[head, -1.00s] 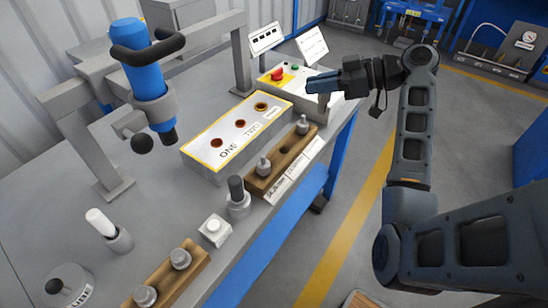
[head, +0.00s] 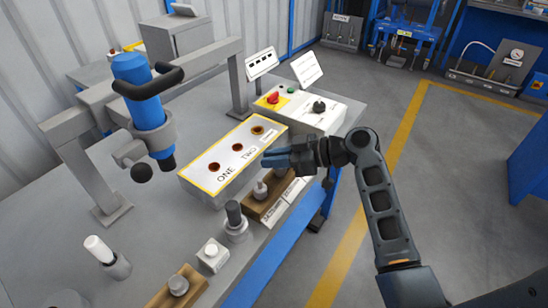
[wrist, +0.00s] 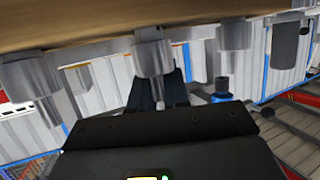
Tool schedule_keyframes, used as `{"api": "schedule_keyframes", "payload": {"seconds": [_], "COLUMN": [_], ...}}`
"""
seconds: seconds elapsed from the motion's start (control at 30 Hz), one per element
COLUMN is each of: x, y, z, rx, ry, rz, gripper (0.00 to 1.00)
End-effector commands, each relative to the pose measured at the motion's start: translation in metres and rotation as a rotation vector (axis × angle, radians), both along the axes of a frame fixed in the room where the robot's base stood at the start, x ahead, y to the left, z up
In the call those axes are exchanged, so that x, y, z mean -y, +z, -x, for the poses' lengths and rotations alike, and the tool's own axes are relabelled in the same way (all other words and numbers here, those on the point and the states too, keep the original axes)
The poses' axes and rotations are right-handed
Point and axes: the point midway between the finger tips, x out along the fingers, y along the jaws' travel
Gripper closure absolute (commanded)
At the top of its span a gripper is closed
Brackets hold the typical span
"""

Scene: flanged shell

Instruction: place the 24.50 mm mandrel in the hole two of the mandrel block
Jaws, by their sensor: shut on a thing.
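My gripper (head: 268,159) is over the wooden rack (head: 256,211), beside the mandrel block (head: 201,179). In the wrist view the gripper (wrist: 157,92) is shut around the narrow stem of a grey metal mandrel (wrist: 153,57), whose wider part meets the wooden rack (wrist: 90,25). I cannot read its size. The block is white with a yellow border, ONE and TWO lettering and several reddish holes; no mandrel shows in them. Another grey mandrel (head: 260,190) stands in the rack. The held mandrel is hidden behind my fingers in the head view.
A blue press tool (head: 146,95) stands left of the block on a grey frame. A control box (head: 300,108) with a red button is behind. A dark-topped cylinder (head: 235,222), a white cube (head: 212,255) and another wooden rack (head: 190,292) are in front.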

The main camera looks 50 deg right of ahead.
Motion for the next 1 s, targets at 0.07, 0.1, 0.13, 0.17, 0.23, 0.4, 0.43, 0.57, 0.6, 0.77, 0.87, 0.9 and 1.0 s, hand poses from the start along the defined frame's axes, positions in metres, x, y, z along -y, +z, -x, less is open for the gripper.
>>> {"api": "schedule_keyframes", "payload": {"seconds": [0.07, 0.1, 0.13, 0.17, 0.23, 0.4, 0.43, 0.57, 0.6, 0.77, 0.87, 0.9, 1.0], "x": [0.0001, 0.0002, 0.0002, 0.0003, 0.0003, 0.0005, 0.0004, 0.0004, 0.0004, 0.0005, 0.0005, 0.0005, 0.0006], "y": [-0.0021, -0.0022, -0.0021, -0.0019, -0.0018, -0.006, -0.0055, -0.0048, -0.0048, -0.0047, -0.0047, -0.0044, -0.0007], "z": [-0.0002, -0.0001, -0.0002, -0.0002, -0.0002, -0.0001, 0.0, 0.0, 0.0, 0.0, 0.0, 0.0, 0.0], "rx": [0.001, 0.002, 0.002, 0.002, 0.002, 0.002, 0.001, 0.001, 0.001, 0.001, 0.001, 0.001, 0.001], "ry": [0.0, 0.001, 0.0, 0.0, 0.0, 0.0, -0.001, -0.001, -0.001, -0.001, -0.001, -0.001, -0.001], "rz": [0.0, 0.001, 0.002, 0.002, 0.002, 0.002, 0.001, 0.001, 0.001, 0.001, 0.001, 0.001, 0.001], "gripper": [1.0, 1.0, 1.0, 1.0, 1.0, 1.0, 0.82, 0.7, 0.66, 0.59, 0.59, 0.59, 0.59]}}
